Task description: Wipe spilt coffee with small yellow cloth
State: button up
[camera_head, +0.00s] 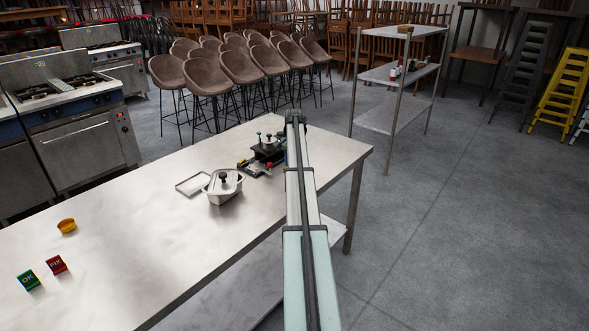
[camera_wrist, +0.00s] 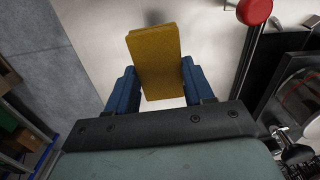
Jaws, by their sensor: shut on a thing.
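My gripper (camera_wrist: 158,68) shows in the wrist view with its two blue fingers on either side of a small yellow block-like piece (camera_wrist: 153,47), likely the folded cloth. It is shut on this piece, which extends past the fingertips over the pale steel table (camera_head: 130,230). A dark smudge (camera_wrist: 154,18) lies just beyond the piece; I cannot tell whether it is coffee or shadow. In the head view my arm reaches to the table's far right end and hides the gripper and cloth. No clear coffee spill shows there.
A black machine (camera_head: 264,152) with a red knob (camera_wrist: 254,11) stands close beside my gripper. The table's middle is clear.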

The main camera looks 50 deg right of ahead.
jog(key=shift+r, duration=2)
jog(key=shift+w+a, duration=0.25)
jog(key=shift+a, duration=0.15)
jog(key=w+a+r+n, duration=0.1)
jog(key=w+a+n, duration=0.1)
jog(key=a, duration=0.4)
jog(key=w+a+r+n, duration=0.2)
jog(key=w+a, duration=0.2)
jog(key=a, duration=0.3)
jog(key=w+a+r+n, duration=0.1)
jog(key=w+a+n, duration=0.1)
jog(key=a, duration=0.5)
jog(key=shift+w+a+r, duration=0.2)
jog(key=shift+w, duration=0.2)
jog(key=w+a+r+n, duration=0.15)
jog(key=a+n, duration=0.25)
jog(key=a, duration=1.3)
jog(key=s+a+f+n, duration=0.2)
jog(key=s+a+f, duration=0.1)
jog(key=a, duration=0.7)
jog(key=s+a+f+n, duration=0.2)
jog(key=s+a, duration=0.3)
jog(key=a, duration=0.6)
jog(key=s+a+f+n, duration=0.3)
jog(key=s+a+f, duration=0.1)
jog(key=a, duration=0.6)
jog(key=shift+s+a+f, duration=0.1)
jog(key=shift+a, duration=0.3)
